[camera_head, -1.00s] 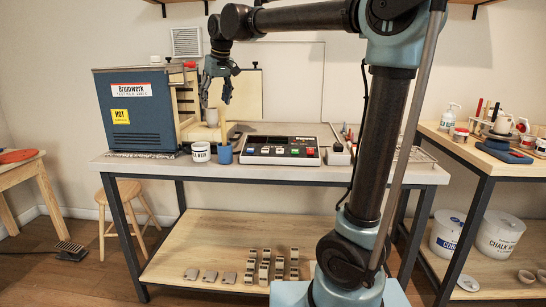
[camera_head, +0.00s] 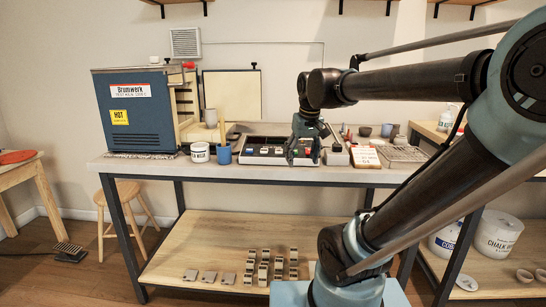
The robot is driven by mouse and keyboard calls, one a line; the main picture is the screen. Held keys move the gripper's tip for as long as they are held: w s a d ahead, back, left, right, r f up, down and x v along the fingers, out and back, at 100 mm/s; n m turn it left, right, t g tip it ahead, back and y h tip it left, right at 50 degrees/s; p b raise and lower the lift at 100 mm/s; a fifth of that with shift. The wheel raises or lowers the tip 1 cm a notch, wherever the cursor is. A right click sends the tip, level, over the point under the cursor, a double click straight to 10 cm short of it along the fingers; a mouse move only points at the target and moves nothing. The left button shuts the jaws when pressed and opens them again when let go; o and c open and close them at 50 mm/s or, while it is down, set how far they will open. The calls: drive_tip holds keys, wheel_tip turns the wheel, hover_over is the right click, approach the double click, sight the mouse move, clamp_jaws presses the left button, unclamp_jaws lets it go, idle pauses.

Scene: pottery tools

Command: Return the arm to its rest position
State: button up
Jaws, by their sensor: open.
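My gripper (camera_head: 306,152) hangs pointing down over the right part of the control box (camera_head: 262,161) on the workbench. Its fingers are apart with nothing seen between them. Whether the fingertips touch the box cannot be told from this view. My arm reaches in from the right and hides part of the bench's right side and the side table.
A blue kiln (camera_head: 135,110) stands open at the bench's left. A white jar (camera_head: 200,152) and a blue cup (camera_head: 224,155) stand near the front edge. A wire rack (camera_head: 402,154) lies at right.

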drive_tip(key=s+d+f+m, duration=0.1)
drive_tip(key=s+d+f, duration=0.3)
drive_tip(key=s+f, duration=0.3)
drive_tip(key=s+d+f+m, duration=0.2)
drive_tip(key=s+d+f, duration=0.3)
drive_tip(key=f, duration=0.5)
drive_tip(key=shift+s+d+g+h, duration=0.15)
drive_tip(key=shift+s+g+h, duration=0.2)
drive_tip(key=shift+s, duration=0.7)
drive_tip(key=shift+w+f, duration=0.25)
drive_tip(key=shift+w, duration=0.2)
drive_tip(key=shift+c, duration=0.6)
